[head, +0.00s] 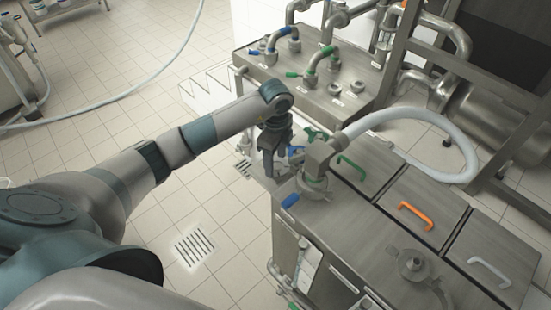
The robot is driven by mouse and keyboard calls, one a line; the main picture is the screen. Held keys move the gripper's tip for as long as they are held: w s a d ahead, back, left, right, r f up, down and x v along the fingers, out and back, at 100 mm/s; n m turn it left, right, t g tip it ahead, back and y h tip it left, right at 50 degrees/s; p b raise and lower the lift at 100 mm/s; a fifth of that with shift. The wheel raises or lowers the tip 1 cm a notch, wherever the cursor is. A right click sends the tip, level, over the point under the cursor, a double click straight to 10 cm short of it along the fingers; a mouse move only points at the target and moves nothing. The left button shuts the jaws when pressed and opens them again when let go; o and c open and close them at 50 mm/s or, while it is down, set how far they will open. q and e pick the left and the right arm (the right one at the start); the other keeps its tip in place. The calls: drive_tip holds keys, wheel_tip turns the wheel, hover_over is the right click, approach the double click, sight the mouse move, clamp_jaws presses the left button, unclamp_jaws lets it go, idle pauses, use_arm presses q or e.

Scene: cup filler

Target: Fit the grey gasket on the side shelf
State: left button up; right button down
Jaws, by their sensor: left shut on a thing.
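My left gripper (268,166) reaches in from the left and points down at the near-left corner of the steel machine, over a small side shelf (260,181). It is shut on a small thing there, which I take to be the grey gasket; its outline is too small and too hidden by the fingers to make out. A grey pipe elbow (320,157) with a flange stands on the machine top just right of the gripper. My right gripper is not in view.
Green (352,167), orange (416,216) and white (489,272) handles stand on the machine's lids. A white hose (425,113) curves from the elbow behind them. A pipe manifold (305,80) stands behind. The tiled floor (90,130) at the left is mostly open.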

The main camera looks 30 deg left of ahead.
use_arm(q)
drive_tip(key=shift+f+b, duration=0.55)
drive_tip(key=shift+f, duration=0.45)
drive_tip(key=o, duration=1.1)
drive_tip(key=shift+r, duration=0.5)
wheel_tip(320, 180, up, 16)
drive_tip(key=b, duration=0.2)
drive_tip(key=shift+r+b, duration=0.2)
drive_tip(key=shift+b, duration=0.15)
